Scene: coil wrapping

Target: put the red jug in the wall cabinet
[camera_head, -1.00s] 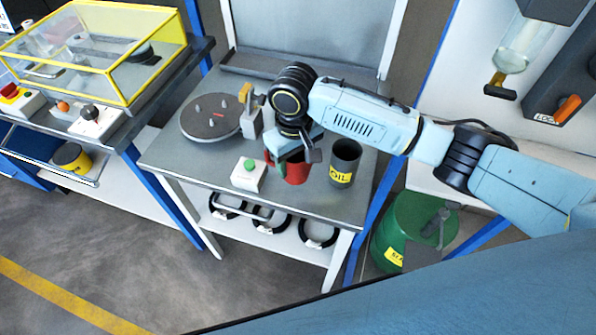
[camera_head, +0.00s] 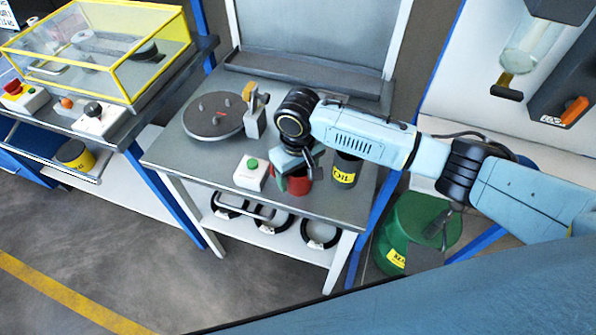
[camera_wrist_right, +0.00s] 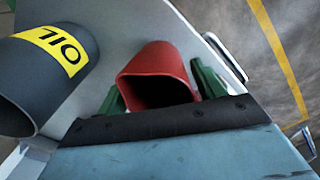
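The red jug (camera_head: 298,186) stands on the grey workbench (camera_head: 215,172), partly hidden by my right gripper (camera_head: 290,172). In the right wrist view the red jug (camera_wrist_right: 158,75) shows its open mouth between the two green fingers of my right gripper (camera_wrist_right: 160,92). The fingers are spread, one on each side of the jug, with a narrow gap visible on the right side; contact on the left side is unclear. I cannot make out a wall cabinet for certain in these views. My left gripper is not in view.
A dark OIL can (camera_head: 346,170) stands close beside the jug. A green-button box (camera_head: 250,173) is on its other side. A round disc with pegs (camera_head: 214,116) lies further back. Black coils (camera_head: 270,233) rest on the shelf below. A green drum (camera_head: 418,228) stands to the right.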

